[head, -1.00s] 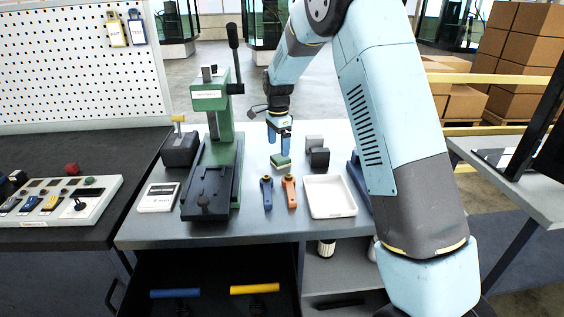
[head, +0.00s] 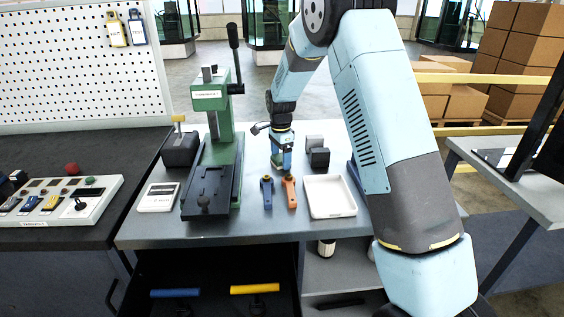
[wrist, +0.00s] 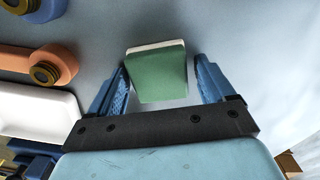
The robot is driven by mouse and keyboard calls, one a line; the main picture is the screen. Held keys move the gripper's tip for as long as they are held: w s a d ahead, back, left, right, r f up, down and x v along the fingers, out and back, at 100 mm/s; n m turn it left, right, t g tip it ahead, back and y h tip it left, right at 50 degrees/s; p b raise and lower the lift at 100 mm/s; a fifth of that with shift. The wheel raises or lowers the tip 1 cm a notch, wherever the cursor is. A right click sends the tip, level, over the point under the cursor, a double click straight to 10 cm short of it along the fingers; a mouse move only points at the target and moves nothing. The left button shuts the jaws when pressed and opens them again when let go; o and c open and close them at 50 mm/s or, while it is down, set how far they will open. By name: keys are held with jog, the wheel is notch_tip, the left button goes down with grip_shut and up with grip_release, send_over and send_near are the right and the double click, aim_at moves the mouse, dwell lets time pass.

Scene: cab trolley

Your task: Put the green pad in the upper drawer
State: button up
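The green pad (wrist: 158,76) has a pale edge and lies between the two blue fingers of my gripper (wrist: 160,72) in the wrist view. Gaps show on both sides of it, so the fingers are open around it and apart from it. In the head view my gripper (head: 281,167) is low over the bench, behind the blue and orange handled tools, and largely hides the pad. Below the bench top is a dark recess (head: 215,265) with a blue bar and a yellow bar low in it; I cannot tell which part is the upper drawer.
A green press (head: 215,150) stands left of my gripper. A blue tool (head: 266,192), an orange tool (head: 290,192) and a white tray (head: 329,196) lie in front of it. A dark grey block (head: 318,157) is close on its right. A white scale (head: 158,197) lies farther left.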

jog(key=c, duration=0.9)
jog(key=shift+r, duration=0.15)
